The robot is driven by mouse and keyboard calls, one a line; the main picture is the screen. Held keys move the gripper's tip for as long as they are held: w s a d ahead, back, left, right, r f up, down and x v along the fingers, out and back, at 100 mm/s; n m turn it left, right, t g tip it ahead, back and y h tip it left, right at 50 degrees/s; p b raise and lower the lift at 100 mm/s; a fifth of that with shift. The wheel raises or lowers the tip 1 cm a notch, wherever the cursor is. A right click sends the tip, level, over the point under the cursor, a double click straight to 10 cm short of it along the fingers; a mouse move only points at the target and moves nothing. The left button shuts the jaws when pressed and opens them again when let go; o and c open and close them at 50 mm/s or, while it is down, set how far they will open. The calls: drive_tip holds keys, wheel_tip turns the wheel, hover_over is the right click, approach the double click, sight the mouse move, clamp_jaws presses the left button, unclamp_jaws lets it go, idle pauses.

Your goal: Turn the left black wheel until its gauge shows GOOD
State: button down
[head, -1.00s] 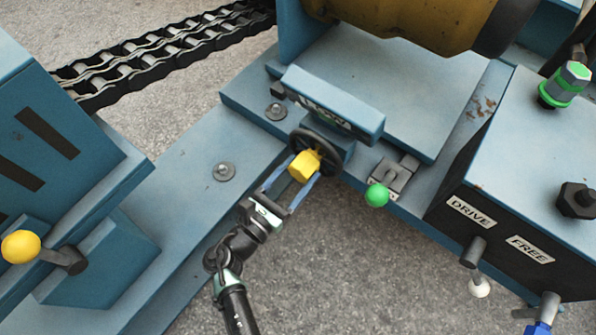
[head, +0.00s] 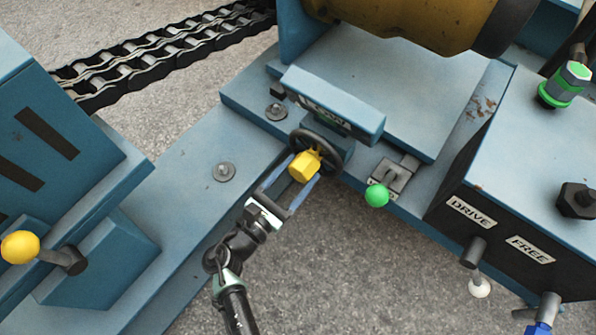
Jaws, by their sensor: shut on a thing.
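The black wheel (head: 327,143) is mounted on the front of a blue block, with a yellow hub or knob (head: 304,167) at its centre. My gripper (head: 305,172) reaches up from below, its two blue fingers shut on the yellow knob, one on each side. The gauge (head: 340,118) sits in the blue housing above the wheel. Only a narrow dark and pale strip of it shows, seen steeply from above, and I cannot read it.
A lever with a green ball (head: 377,195) stands just right of the wheel. A lever with a yellow ball (head: 20,247) is at far left. A box labelled DRIVE and FREE (head: 500,230) stands at right. Open concrete floor (head: 370,285) lies below the wheel.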

drive_tip(key=m+b, duration=0.1)
drive_tip(key=m, duration=0.5)
drive_tip(key=shift+a, duration=0.1)
idle(0.5)
drive_tip(key=shift+c, duration=0.3)
unclamp_jaws()
drive_tip(key=shift+r, duration=0.1)
drive_tip(key=shift+s+a, duration=0.3)
drive_tip(key=p+v, duration=0.4)
drive_tip(key=v, duration=0.8)
drive_tip(key=shift+p, duration=0.4)
